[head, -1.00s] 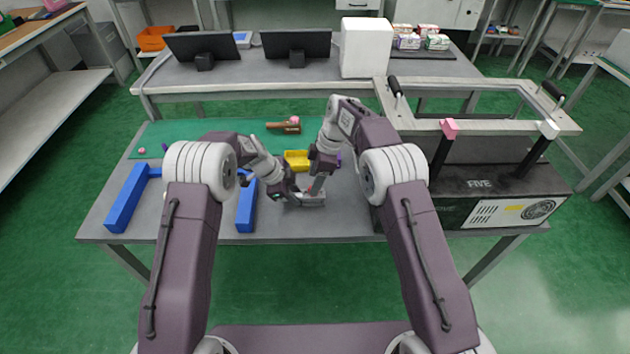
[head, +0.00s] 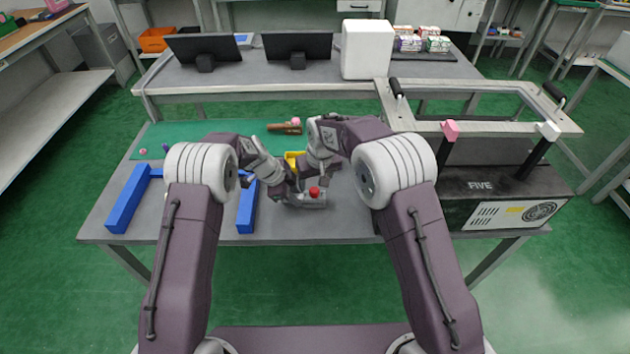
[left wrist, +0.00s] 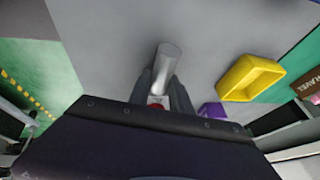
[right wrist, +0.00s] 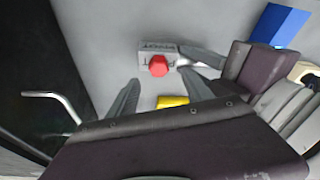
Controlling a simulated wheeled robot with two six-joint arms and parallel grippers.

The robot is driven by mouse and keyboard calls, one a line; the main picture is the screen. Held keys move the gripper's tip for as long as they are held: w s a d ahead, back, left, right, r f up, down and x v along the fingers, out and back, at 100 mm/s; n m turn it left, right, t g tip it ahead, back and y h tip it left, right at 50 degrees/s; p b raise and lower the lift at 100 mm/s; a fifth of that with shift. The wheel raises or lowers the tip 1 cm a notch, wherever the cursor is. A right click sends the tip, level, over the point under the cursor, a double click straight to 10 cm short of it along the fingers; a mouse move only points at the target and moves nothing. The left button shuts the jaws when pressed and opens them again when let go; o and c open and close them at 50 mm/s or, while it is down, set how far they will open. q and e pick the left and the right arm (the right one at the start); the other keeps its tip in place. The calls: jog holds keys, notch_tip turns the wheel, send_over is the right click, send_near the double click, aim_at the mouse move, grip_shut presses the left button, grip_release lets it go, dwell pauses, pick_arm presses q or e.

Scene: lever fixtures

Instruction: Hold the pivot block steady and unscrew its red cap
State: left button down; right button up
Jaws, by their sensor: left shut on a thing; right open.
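The grey pivot block (head: 315,203) lies on the table near its front, with the red cap (head: 314,191) on its top face. In the right wrist view the block (right wrist: 148,55) shows lettering, and the cap (right wrist: 159,66) is a red hexagon. My left gripper (head: 294,200) is shut on the block from the left. In the left wrist view a grey cylindrical part (left wrist: 168,60) extends beyond its fingers, and a bit of red (left wrist: 156,102) shows between them. My right gripper (right wrist: 159,78) is open; its fingers are apart, and the cap shows between and beyond their tips without contact visible.
A yellow bin (head: 292,157) stands behind the grippers, with a small purple object (left wrist: 212,110) near it. A blue frame (head: 127,200) is on the left. A black machine (head: 480,190) stands at right.

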aim_at(315, 190)
jog(key=shift+f, duration=0.15)
jog(key=shift+f, duration=1.4)
grip_shut()
jog(key=n+y, duration=0.1)
jog(key=n, duration=0.3)
jog(key=shift+d+g, duration=0.1)
jog(key=shift+g, duration=0.2)
jog(key=n+g, duration=0.1)
jog(key=n, duration=0.4)
jog(key=shift+w+y, duration=0.15)
jog(key=shift+y, duration=0.25)
jog(key=n, duration=0.3)
jog(key=n+g, duration=0.1)
jog(key=n, duration=0.1)
jog(key=shift+w+n+g, duration=0.1)
jog(key=shift+n+g, duration=0.2)
jog(key=shift+n, duration=0.1)
jog(key=n+g, duration=0.1)
jog(key=n, duration=0.2)
jog(key=shift+n, duration=0.3)
